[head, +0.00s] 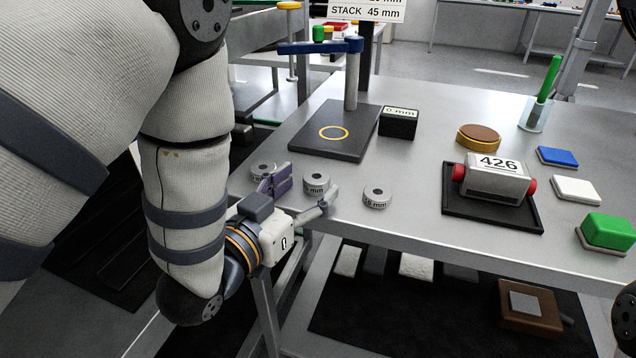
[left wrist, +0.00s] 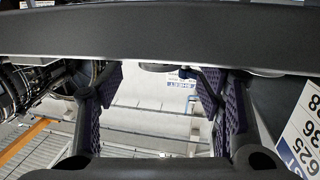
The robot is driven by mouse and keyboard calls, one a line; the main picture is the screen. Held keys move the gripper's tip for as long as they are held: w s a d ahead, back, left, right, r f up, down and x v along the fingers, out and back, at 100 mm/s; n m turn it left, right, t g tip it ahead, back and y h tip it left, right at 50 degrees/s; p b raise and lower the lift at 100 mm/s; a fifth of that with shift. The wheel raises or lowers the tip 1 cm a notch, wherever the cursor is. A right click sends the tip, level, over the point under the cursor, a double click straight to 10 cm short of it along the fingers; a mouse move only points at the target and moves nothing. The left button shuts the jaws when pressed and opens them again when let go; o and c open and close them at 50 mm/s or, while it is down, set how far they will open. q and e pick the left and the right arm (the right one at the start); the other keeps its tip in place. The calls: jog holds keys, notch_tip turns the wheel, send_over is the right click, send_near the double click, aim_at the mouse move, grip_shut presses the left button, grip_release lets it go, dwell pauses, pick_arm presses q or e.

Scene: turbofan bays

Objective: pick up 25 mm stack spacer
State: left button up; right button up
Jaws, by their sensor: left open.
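Three round grey spacers stand in a row near the table's left front edge: a left one (head: 263,170), a middle one (head: 316,183) and a right one (head: 376,197). Each has a hole on top and a label on its side. The labels are too small to read surely, so I cannot tell which is 25 mm. My left gripper (head: 301,193) is open and empty at the table edge, its fingers pointing toward the middle spacer. One finger partly hides the left spacer. In the left wrist view the purple finger pads (left wrist: 160,108) stand wide apart with nothing held between them.
Behind the spacers are a dark plate (head: 305,148) with a yellow ring, a post with a blue arm (head: 320,47) and a black box (head: 398,124). To the right a device marked 426 (head: 497,178) sits in a black tray. The table between is clear.

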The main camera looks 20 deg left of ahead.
pick_arm(q)
jog(key=x, duration=0.2)
jog(key=shift+w, duration=0.35)
grip_shut()
jog(key=shift+r, duration=0.1)
